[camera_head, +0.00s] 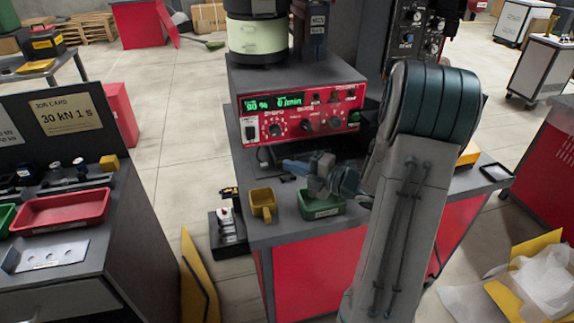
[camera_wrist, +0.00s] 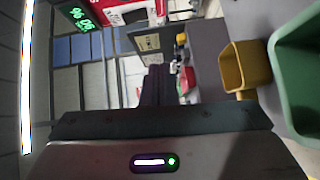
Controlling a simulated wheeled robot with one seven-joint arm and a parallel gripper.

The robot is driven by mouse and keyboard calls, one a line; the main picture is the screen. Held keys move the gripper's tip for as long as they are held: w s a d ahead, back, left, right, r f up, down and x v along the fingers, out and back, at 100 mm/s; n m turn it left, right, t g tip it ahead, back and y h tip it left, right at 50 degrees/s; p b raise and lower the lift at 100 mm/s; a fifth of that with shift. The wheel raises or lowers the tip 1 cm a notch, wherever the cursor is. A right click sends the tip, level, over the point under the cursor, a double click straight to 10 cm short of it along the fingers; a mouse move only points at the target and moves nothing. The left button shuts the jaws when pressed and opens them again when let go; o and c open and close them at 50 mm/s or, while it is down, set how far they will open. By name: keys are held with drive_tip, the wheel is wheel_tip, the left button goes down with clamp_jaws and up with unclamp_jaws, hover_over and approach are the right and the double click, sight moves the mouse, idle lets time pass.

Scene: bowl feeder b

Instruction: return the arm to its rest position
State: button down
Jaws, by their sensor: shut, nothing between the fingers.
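My arm rises in the front right of the head view and bends down behind its own forearm. My gripper (camera_head: 289,165) points left, above the green bin (camera_head: 322,211) on the feeder bench and in front of the red control unit. In the wrist view, the dark fingers of my gripper (camera_wrist: 156,72) are together with nothing held between them. The green bin also shows at the right edge of the wrist view (camera_wrist: 296,75), beside the yellow bin (camera_wrist: 233,72). My forearm hides part of the wrist and the bench behind it.
The red control unit (camera_head: 300,113) with green digits stands close behind my gripper, below the feeder bowl (camera_head: 257,37). The yellow bin (camera_head: 262,203) stands left of the green bin. A left bench holds a red tray (camera_head: 62,212). Open floor lies between the benches.

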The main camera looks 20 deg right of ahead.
drive_tip(key=shift+w, duration=0.1)
idle(0.3)
wheel_tip(320, 180, up, 6)
drive_tip(key=s+d+m+g+h+p, duration=0.1)
drive_tip(key=s+m+g+h+p, duration=0.15)
drive_tip(key=m+h, duration=1.15)
drive_tip(key=s+a+m+g+y, duration=0.1)
drive_tip(key=s+a+m+g, duration=0.1)
drive_tip(key=s, duration=0.4)
drive_tip(key=s+a+m+g+y, duration=0.1)
drive_tip(key=s+a+m+g, duration=0.2)
drive_tip(key=s, duration=0.4)
drive_tip(key=s+a+m+g+p, duration=0.1)
drive_tip(key=s+a+m+g, duration=0.2)
drive_tip(key=s+a+m, duration=0.2)
drive_tip(key=shift+s+r+m+y, duration=0.4)
drive_tip(key=shift+s+m, duration=0.4)
drive_tip(key=shift+s, duration=0.35)
